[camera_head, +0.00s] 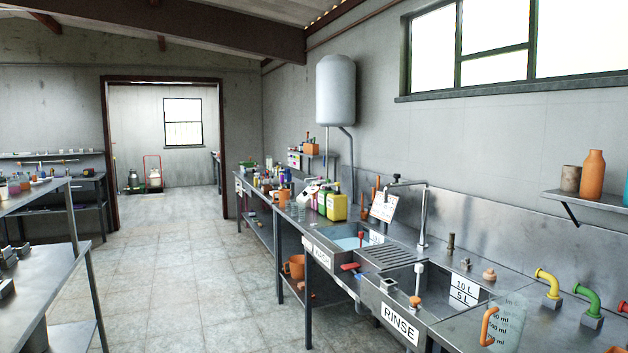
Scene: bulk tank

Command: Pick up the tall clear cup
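Neither of my grippers shows in the head view. I cannot single out a tall clear cup with certainty. Small clear vessels (300,208) stand on the counter left of the wash sink, in front of the bottles; they are too small to tell their height. A clear measuring jug (508,325) with an orange handle and ml marks stands at the near right, beside the rinse sink.
The steel counter holds a wash sink (345,240) and a rinse sink (408,290) with a tall tap (423,215). Yellow-green canisters (337,206) crowd its far part. A steel rack (75,225) stands at left. The tiled floor (190,270) between is clear.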

